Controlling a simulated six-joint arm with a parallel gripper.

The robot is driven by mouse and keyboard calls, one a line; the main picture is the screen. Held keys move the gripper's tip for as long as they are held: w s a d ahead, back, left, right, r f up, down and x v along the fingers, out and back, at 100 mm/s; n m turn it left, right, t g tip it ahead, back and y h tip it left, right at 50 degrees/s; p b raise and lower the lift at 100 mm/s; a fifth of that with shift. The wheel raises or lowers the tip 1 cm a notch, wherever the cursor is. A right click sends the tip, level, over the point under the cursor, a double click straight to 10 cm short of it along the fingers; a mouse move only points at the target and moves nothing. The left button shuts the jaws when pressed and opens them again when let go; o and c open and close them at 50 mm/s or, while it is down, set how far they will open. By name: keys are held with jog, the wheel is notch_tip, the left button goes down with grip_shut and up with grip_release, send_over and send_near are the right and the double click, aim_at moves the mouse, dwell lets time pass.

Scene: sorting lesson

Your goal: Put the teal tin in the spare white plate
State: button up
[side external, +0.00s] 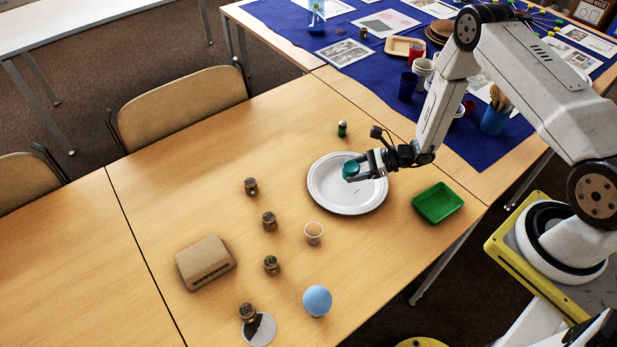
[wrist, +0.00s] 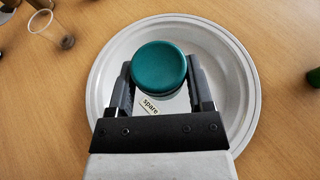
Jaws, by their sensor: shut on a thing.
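The teal tin (side external: 351,169) is held between the fingers of my gripper (side external: 365,171), over the white plate (side external: 326,190). In the wrist view the round teal lid (wrist: 159,68) sits between the two dark fingers of my gripper (wrist: 160,88). The white plate (wrist: 107,60) fills the space behind it, and a label reading "spare" shows on the plate just below the tin. The tin's lower part is mostly hidden, and I cannot tell whether it touches the plate.
A green tray (side external: 437,203) lies right of the plate, and a small green-and-dark jar (side external: 342,129) stands behind it. A clear cup (side external: 313,233), a blue ball (side external: 317,300), several brown jars (side external: 269,221) and a tan box (side external: 205,263) stand to the left and front.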

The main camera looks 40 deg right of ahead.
aim_at(351, 184)
jog(key=shift+f, duration=0.1)
jog(key=shift+w+f, duration=0.25)
jog(key=shift+f, duration=1.5)
jog(key=shift+f, duration=0.1)
jog(key=o, duration=1.3)
jog(key=shift+d, duration=0.1)
jog(key=v, duration=1.2)
jog(key=shift+s, duration=0.1)
